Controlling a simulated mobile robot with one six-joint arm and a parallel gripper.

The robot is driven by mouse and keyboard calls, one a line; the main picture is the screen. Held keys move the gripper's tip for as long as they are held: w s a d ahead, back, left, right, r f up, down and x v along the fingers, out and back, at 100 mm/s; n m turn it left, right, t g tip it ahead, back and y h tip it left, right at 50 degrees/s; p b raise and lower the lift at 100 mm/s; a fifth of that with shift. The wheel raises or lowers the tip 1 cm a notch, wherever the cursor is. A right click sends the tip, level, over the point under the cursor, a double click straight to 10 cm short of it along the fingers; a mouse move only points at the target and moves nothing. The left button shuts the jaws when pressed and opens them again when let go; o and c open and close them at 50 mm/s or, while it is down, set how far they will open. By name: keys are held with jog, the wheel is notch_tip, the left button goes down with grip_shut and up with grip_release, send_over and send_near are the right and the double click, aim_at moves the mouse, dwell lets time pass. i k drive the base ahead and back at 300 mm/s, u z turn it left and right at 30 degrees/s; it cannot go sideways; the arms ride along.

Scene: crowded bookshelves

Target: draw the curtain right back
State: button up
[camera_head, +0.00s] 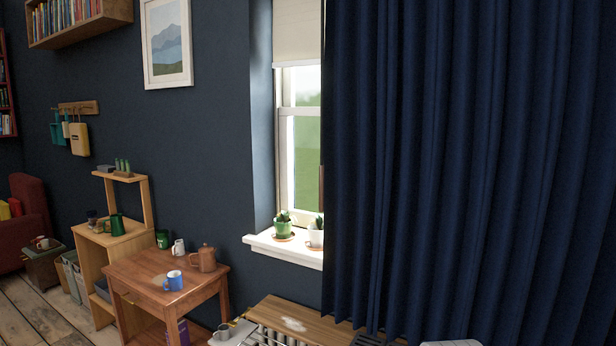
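The dark blue curtain (460,160) hangs in long folds over the right half of the view. Its left edge runs down across the window (302,150), leaving only a narrow strip of glass showing on the left. A thin brownish upright strip (321,188) shows at that edge; I cannot tell what it is. The curtain's top and right end are out of view. My gripper is not in view.
Potted plants (284,226) stand on the white sill (262,243) close to the curtain's edge. Below is a wooden shelf (300,318) over what looks like a radiator. A small table (140,270) with mugs and a pot stands left. A pale shape (452,343) cuts the bottom edge.

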aim_at(348, 167)
jog(key=u, duration=0.1)
jog(key=i, duration=1.05)
jog(key=u, duration=0.15)
